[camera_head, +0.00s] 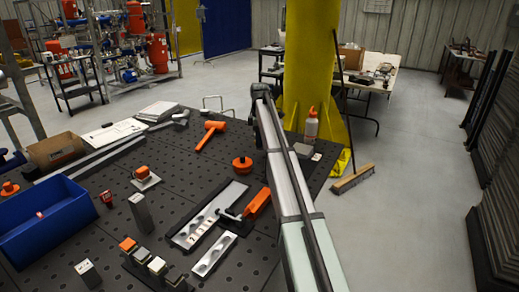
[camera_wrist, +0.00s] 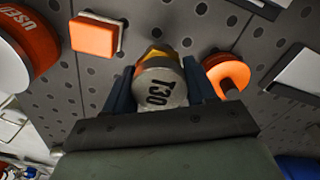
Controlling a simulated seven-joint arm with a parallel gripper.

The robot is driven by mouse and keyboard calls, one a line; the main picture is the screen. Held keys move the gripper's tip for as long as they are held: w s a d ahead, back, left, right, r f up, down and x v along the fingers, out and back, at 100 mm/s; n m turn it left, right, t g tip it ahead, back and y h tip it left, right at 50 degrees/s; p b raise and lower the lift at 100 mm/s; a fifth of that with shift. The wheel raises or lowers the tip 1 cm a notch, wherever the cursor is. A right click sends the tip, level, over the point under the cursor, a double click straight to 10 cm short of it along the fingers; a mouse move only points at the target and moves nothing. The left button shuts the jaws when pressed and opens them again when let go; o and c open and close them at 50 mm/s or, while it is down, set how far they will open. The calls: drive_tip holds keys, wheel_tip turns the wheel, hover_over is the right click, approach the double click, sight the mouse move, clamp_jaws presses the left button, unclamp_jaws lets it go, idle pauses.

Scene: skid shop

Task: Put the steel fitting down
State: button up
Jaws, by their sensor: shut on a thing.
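In the wrist view my gripper (camera_wrist: 158,88) is shut on a grey steel fitting (camera_wrist: 158,92). The fitting is round, marked T30 in black on the side facing the camera, with a yellow-orange part behind. A dark blue finger stands on each side of it. Dark perforated table surface (camera_wrist: 130,20) lies beyond; I cannot tell how far below the fitting it is. In the head view my arm crosses the right of the table; neither the gripper nor the held fitting can be made out there.
In the wrist view an orange square-topped block (camera_wrist: 95,36), an orange round piece (camera_wrist: 228,75) and an orange container marked USED (camera_wrist: 25,45) lie around the fitting. In the head view a blue bin (camera_head: 50,232), grey blocks (camera_head: 140,212) and an orange mallet (camera_head: 208,133) occupy the perforated table.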

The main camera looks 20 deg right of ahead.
drive_tip(key=shift+f, duration=2.35)
drive_tip(key=shift+f, duration=0.1)
drive_tip(key=o, duration=1.2)
drive_tip(key=shift+c, duration=0.2)
wheel_tip(320, 180, up, 12)
drive_tip(key=shift+s+r, duration=0.1)
drive_tip(key=shift+r, duration=0.05)
